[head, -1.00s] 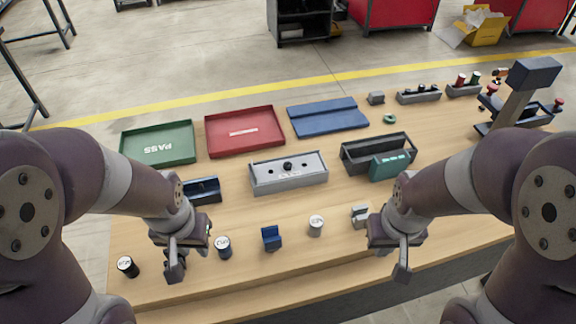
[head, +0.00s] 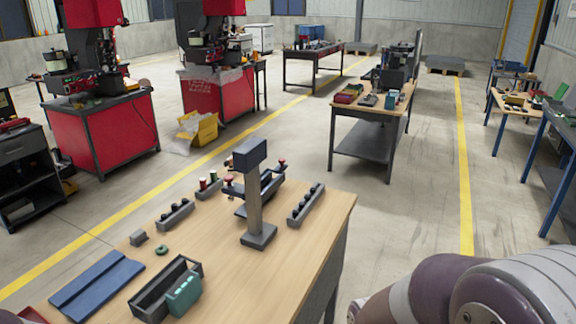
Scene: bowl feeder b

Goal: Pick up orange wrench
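I cannot make out an orange wrench in the head view. A tiny orange item (head: 229,161) shows behind the dark post stand on the wooden workbench (head: 235,277), too small and too hidden to identify. My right arm shows at the bottom right, but its gripper is below the picture. My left gripper is out of view.
On the bench are a post stand (head: 254,207), a button strip (head: 305,206), a dark bin (head: 160,292), a teal box (head: 184,295) and a blue tray (head: 97,285). Beyond it, another table (head: 366,111) stands across open floor. Red machine cabinets (head: 105,134) stand at the left.

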